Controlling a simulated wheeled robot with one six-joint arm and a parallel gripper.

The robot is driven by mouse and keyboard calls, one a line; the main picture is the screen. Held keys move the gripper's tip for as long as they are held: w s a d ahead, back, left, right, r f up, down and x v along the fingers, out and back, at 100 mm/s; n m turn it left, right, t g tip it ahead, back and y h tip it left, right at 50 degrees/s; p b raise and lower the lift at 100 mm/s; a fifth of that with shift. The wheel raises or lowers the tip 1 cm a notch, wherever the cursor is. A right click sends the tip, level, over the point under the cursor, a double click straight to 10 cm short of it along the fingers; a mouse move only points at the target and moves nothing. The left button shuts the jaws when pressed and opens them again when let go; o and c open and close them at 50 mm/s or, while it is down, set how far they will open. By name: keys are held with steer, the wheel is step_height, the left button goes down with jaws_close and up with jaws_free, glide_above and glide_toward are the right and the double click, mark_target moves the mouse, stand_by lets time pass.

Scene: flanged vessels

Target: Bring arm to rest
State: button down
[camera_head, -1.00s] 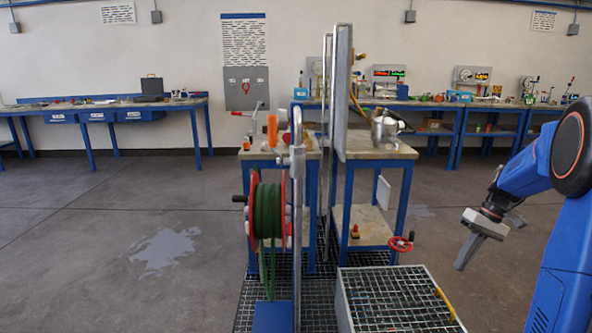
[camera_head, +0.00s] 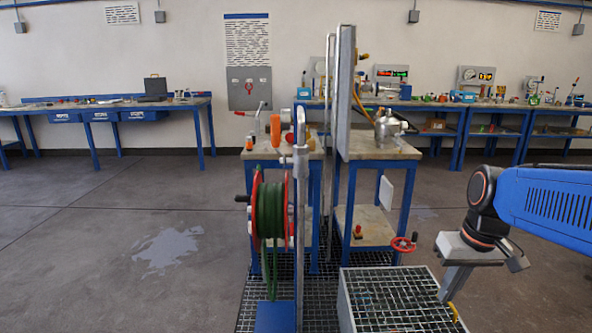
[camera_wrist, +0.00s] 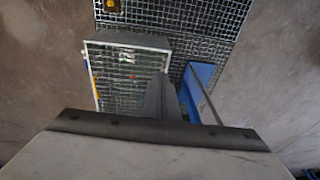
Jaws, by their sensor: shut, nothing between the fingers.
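My arm reaches in from the right edge in the head view, its blue link level and its wrist bent down. My gripper (camera_head: 446,288) points downward beside the right end of the grating-topped box (camera_head: 385,300). Its fingers are together and hold nothing. In the wrist view my gripper (camera_wrist: 160,88) shows as closed grey fingers over the scene, with the grating-topped box (camera_wrist: 122,48) beyond them to the left. I cannot tell whether the fingertips are clear of the box's edge.
A hose reel (camera_head: 268,212) on a blue base stands left of the box. Two blue-legged workbenches stand behind, the right one bearing a metal vessel (camera_head: 388,126). A red handwheel (camera_head: 404,244) juts out near the box. Open floor (camera_head: 110,240) lies to the left.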

steer(key=s+a+f+t, duration=0.1)
steer(key=s+a, duration=0.1)
steer(key=s, duration=0.3)
steer(key=s+a+f+t, duration=0.1)
steer(key=s+t, duration=0.1)
steer(key=s, duration=0.4)
steer(key=shift+a+f+h, duration=0.25)
steer(key=shift+a+h, duration=0.15)
